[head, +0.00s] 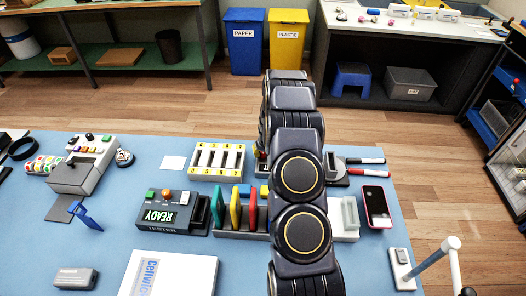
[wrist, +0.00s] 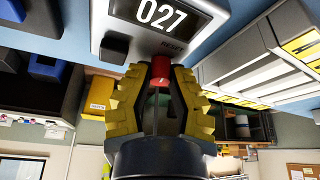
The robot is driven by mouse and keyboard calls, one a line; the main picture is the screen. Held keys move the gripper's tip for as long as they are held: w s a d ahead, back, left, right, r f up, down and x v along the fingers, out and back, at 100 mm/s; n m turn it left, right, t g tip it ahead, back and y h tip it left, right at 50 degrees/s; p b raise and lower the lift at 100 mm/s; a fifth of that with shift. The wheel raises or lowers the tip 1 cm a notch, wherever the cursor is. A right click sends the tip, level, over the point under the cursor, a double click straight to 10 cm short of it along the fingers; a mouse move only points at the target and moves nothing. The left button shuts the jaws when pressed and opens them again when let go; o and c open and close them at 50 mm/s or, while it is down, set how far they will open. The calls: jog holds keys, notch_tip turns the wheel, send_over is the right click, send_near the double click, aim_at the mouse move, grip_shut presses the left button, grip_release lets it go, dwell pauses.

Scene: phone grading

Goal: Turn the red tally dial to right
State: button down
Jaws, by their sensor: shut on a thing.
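The red tally dial (wrist: 160,66) is in the wrist view, at the front of a grey counter (wrist: 118,40) whose dark display reads 027, with RESET printed near the dial. My gripper (wrist: 159,80) has its yellow ridged fingers closed around the dial from both sides. A white mark shows on the red part between the fingers. In the head view my arm covers the dial and my gripper.
On the blue table (head: 120,235), a tester (head: 168,212) reading READY and a rack of coloured slabs (head: 240,212) stand left of my arm. A yellow slotted rack (head: 217,160) is behind them. A pink-edged phone (head: 376,206) lies to the right.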

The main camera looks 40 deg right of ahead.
jog(key=m+g+h, duration=0.1)
jog(key=m, duration=0.3)
jog(key=shift+a+f+m+g+h, duration=0.1)
jog(key=shift+m+g+h, duration=0.2)
jog(key=shift+m, duration=0.75)
jog(key=shift+f+m+g+h, duration=0.15)
jog(key=shift+m+g, duration=0.25)
jog(key=shift+m, duration=0.65)
jog(key=shift+r, duration=0.1)
jog(key=c, duration=0.9)
grip_release()
jog(key=shift+r, duration=0.15)
jog(key=shift+v, duration=3.9)
